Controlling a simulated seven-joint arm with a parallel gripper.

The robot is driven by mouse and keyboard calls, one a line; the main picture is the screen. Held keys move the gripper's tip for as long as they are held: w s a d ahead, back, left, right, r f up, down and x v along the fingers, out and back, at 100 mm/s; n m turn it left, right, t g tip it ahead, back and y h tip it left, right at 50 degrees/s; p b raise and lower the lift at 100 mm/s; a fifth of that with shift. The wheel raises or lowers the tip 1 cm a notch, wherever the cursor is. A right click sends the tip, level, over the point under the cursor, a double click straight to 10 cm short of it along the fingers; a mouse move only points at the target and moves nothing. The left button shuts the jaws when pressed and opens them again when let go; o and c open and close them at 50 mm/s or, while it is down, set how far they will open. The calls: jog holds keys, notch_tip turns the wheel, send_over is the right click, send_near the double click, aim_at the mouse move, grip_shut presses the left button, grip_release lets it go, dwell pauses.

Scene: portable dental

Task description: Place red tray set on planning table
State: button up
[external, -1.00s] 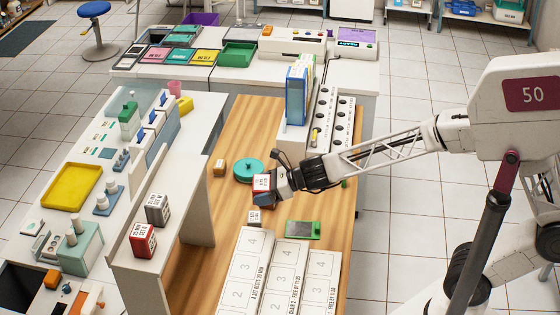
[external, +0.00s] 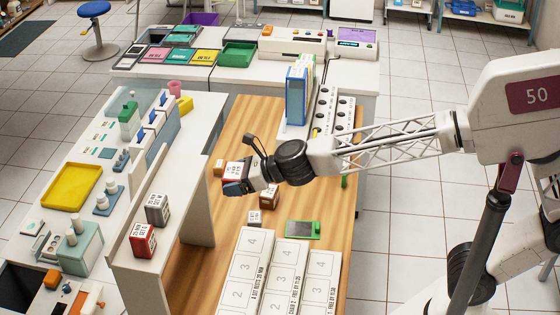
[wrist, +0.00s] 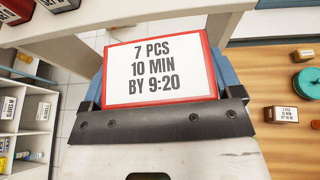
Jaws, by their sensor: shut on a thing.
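My gripper (external: 233,184) is shut on a red block with a white label (external: 231,168), above the left part of the wooden tabletop (external: 190,290). In the wrist view the held red block (wrist: 158,70) sits between my blue fingertips. Its label reads 7 PCS, 10 MIN, BY 9:20. Another red labelled block (external: 143,240) stands on the white raised shelf (external: 125,262), beside a grey labelled block (external: 157,209). White numbered strips (external: 240,290) lie on the near part of the wooden tabletop. I cannot tell which surface is the planning table.
Small brown labelled blocks (external: 268,199) stand under and beside my arm. A small dark labelled block (external: 255,217) and a green device (external: 303,229) lie nearby. A teal round item (wrist: 307,82) is at the right in the wrist view. The white shelf's upright panel (external: 198,205) stands left of my gripper.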

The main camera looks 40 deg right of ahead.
jog(key=s+a+r, duration=0.3)
jog(key=r, duration=0.2)
jog(key=shift+a+r, duration=0.25)
jog(key=shift+a, duration=0.1)
dwell(0.4)
send_over(172, 192)
jog(key=shift+f, duration=0.75)
jog(key=shift+f, duration=0.15)
dwell(0.4)
jog(key=shift+f, duration=1.55)
jog(key=shift+f, duration=0.15)
jog(key=o, duration=0.8)
jog(key=shift+o, duration=0.2)
